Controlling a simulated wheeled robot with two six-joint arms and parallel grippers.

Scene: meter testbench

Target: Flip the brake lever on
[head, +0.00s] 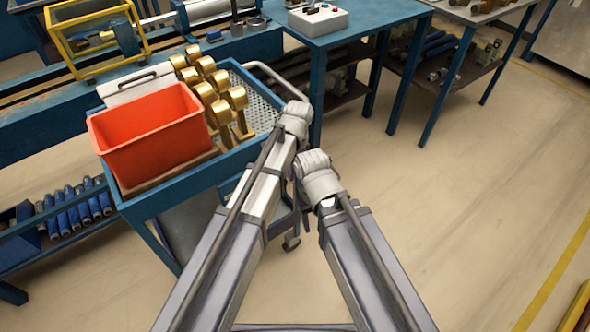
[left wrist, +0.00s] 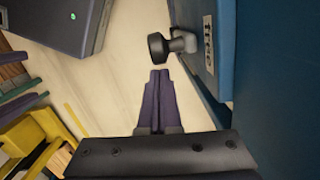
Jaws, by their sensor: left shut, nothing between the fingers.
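In the left wrist view a black round knob (left wrist: 157,47) on a short grey mount (left wrist: 184,41) sticks out from a blue panel (left wrist: 203,74). It looks like the brake lever, but I cannot tell its on or off position. My left gripper (left wrist: 160,74) has its purple fingers together and empty. The tips lie just below the knob in the picture, and a small gap seems to separate them. In the head view my arms cover the knob. My right gripper is hidden beneath its wrist.
The blue cart (head: 180,187) carries a red bin (head: 150,140) and several brass meters (head: 221,112). A blue workbench (head: 370,22) stands behind. The floor (head: 470,190) to the right is clear.

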